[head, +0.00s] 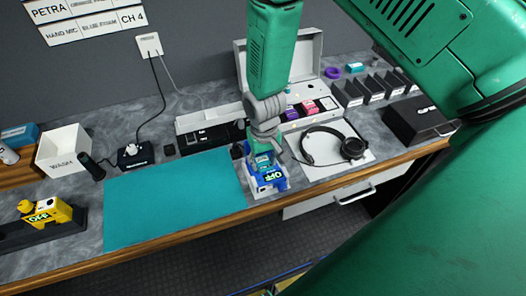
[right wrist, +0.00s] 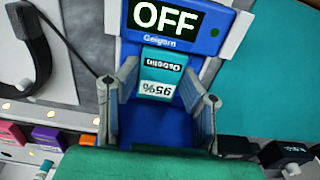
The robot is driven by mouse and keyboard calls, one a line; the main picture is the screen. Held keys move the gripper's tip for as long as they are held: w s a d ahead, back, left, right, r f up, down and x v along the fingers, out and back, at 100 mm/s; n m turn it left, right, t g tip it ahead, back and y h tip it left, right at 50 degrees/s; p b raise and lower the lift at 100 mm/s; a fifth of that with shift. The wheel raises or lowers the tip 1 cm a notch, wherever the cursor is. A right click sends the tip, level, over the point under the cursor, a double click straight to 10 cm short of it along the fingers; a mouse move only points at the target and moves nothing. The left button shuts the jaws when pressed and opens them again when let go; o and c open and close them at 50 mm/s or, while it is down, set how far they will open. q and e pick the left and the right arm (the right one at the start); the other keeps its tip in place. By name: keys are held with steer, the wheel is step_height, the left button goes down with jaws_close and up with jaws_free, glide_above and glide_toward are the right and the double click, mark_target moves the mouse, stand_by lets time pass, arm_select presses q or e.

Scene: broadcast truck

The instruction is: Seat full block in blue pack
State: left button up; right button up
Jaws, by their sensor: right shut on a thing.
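The blue pack (head: 270,181) stands at the right edge of the teal mat, its display reading OFF. It also shows in the right wrist view (right wrist: 205,42), at the top. My right gripper (head: 263,157) reaches down over the pack and is shut on the block. In the right wrist view, the block's teal face (right wrist: 162,70), marked 95%, shows just beyond the fingertips, against the pack below the OFF display. A darker blue surface fills the space between the fingers. How deep the block sits in the pack is hidden. My left gripper is not in view.
The teal mat (head: 172,193) is clear. A yellow pack (head: 48,211) reading OFF stands on a black base at left, near the white WASH bin (head: 63,151). Headphones (head: 335,146) lie right of the pack. Several coloured blocks sit in a white case (head: 329,92) behind.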

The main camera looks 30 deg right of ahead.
mark_target(264, 163)
steer(key=o, duration=1)
steer(key=shift+o, duration=0.2)
steer(key=shift+r, duration=0.3)
step_height(264, 163, up, 11)
steer(key=shift+r, duration=0.1)
